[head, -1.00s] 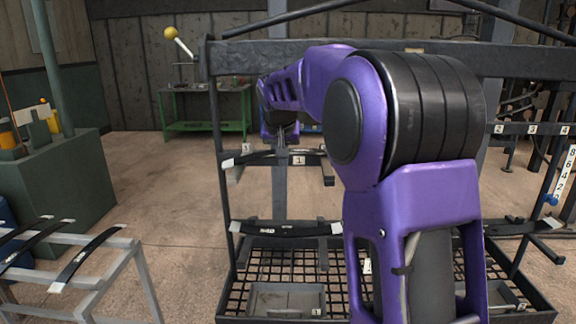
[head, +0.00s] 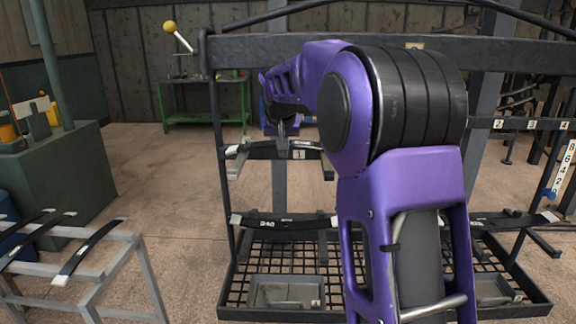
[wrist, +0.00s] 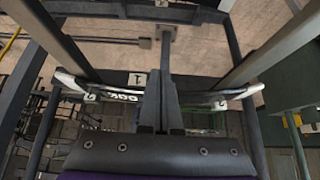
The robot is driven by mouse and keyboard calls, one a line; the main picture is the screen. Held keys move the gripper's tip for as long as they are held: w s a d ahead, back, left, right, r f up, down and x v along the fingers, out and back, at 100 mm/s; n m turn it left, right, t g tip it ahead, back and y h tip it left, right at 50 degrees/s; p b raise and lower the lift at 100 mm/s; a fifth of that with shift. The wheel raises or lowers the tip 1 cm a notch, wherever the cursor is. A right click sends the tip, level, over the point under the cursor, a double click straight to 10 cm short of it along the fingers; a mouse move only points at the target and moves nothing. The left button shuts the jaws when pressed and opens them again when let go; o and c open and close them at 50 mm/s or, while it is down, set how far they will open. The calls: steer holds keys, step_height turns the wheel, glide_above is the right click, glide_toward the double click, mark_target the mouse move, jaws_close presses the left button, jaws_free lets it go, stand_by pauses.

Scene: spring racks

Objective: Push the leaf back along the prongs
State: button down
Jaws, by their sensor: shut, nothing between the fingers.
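The leaf, a dark curved strip with pale ends and white marking, lies across the two prongs of the upper tier tagged 1 in the head view (head: 262,150). In the wrist view the leaf (wrist: 122,95) runs from left to right just beyond my fingertips, and its middle is hidden by them. My gripper (wrist: 160,82) is shut and empty, pointing at the middle of the leaf. In the head view my gripper (head: 282,128) is small and partly hidden behind my purple arm. I cannot tell whether the fingertips touch the leaf.
A second leaf (head: 280,222) lies on the lower prongs, above a mesh base with a grey tray (head: 286,291). A pale stand (head: 140,258) with several leaves is at left. A green bench (head: 205,110) stands behind.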

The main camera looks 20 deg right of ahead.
steer(key=shift+s+a+b, duration=0.25)
steer(key=shift+s+b, duration=0.2)
steer(key=shift+s, duration=0.3)
steer(key=shift+s+a+b, duration=0.25)
steer(key=shift+s+b, duration=0.15)
steer(key=shift+s, duration=0.4)
steer(key=shift+s+a+b, duration=0.25)
steer(key=shift+s+b, duration=0.2)
steer(key=shift+s, duration=0.3)
steer(key=shift+d+f, duration=0.1)
